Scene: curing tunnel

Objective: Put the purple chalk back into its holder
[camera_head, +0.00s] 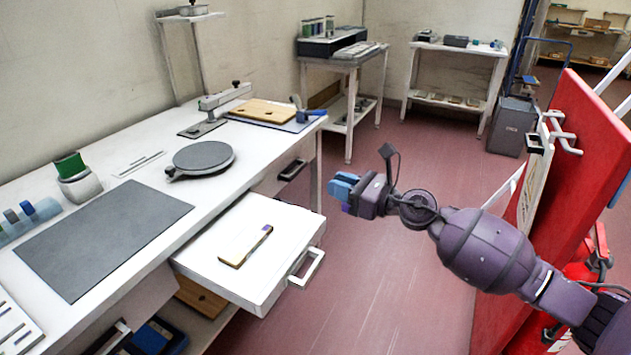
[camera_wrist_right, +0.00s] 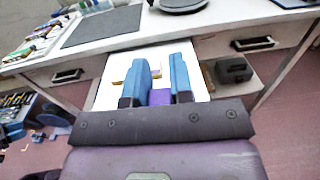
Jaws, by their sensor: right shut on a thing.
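My right gripper (camera_head: 343,187), with blue fingers, is shut on the purple chalk (camera_wrist_right: 160,97). A small purple end of the chalk (camera_head: 346,207) shows below the fingers in the head view; the fingers hide the rest. The gripper is in the air at the right of the open white drawer (camera_head: 205,262). A flat tan wooden piece (camera_head: 235,248) with a dark edge and a small purple patch lies in the drawer, apart from the gripper. In the wrist view the fingers partly cover it. I cannot tell whether it is the holder. My left gripper is not in view.
The white bench (camera_head: 120,270) carries a grey mat (camera_head: 105,237), a round dark plate (camera_head: 203,157) and a wooden board (camera_head: 262,111). The drawer has a metal handle (camera_head: 306,267) at its front. A red panel (camera_head: 575,170) stands close to my right arm. The floor between is clear.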

